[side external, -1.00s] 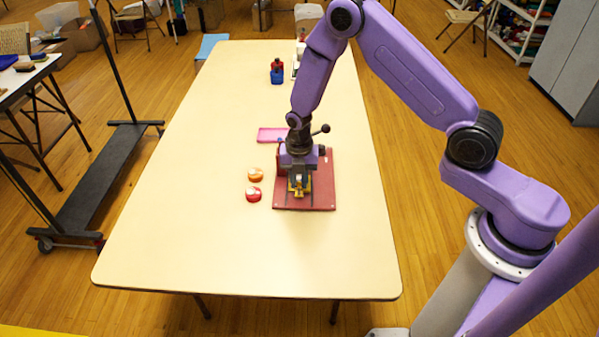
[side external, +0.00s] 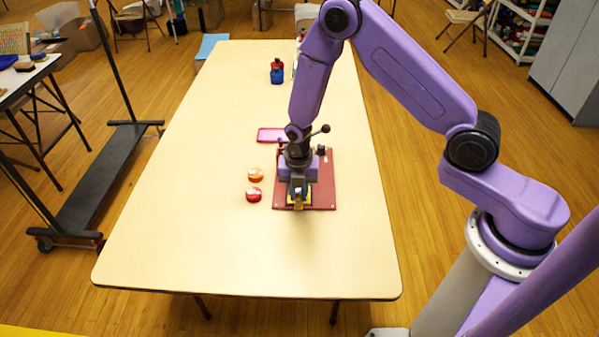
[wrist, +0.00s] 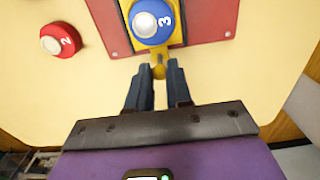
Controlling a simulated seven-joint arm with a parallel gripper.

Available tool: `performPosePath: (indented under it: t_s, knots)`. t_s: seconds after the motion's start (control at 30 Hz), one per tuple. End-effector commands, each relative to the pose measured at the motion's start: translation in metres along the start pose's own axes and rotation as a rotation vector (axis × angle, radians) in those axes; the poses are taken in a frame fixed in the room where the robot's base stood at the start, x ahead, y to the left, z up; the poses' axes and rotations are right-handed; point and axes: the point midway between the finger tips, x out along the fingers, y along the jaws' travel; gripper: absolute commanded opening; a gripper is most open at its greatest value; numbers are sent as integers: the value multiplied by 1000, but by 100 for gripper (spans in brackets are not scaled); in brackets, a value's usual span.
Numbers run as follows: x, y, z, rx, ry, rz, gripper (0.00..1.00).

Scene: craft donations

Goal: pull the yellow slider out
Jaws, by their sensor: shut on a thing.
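The yellow slider (wrist: 176,32) lies on a red board (wrist: 112,38) and ends in a small knob at the board's near edge. A blue round piece marked 3 (wrist: 150,22) with a pale top sits on the slider. My gripper (wrist: 160,70) points down with its dark fingers on either side of the knob, shut on it. In the side view my gripper (side external: 298,203) is at the near edge of the red board (side external: 324,190) and hides much of the slider.
A red round piece marked 2 (wrist: 60,40) and an orange one (side external: 255,174) lie left of the board. A pink tray (side external: 270,135) lies behind. A black-knobbed lever (side external: 325,129) stands by my wrist. The table (side external: 240,250) is clear in front.

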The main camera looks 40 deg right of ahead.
Motion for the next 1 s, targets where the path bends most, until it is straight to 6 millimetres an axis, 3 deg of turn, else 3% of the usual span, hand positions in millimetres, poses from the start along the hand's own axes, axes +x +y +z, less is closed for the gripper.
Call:
performPosePath:
  t_s: [0.07,0.1,0.13,0.17,0.47,1.0]
  knots:
    - [0,0,-2,-4,2,-3,0]
    - [0,0,-3,-4,2,-4,30]
    - [0,0,-3,-4,2,-4,39]
    - [0,0,-3,-4,2,-4,41]
    - [-1,0,-2,-3,1,-2,41]
    - [-46,1,-1,-3,0,-1,41]
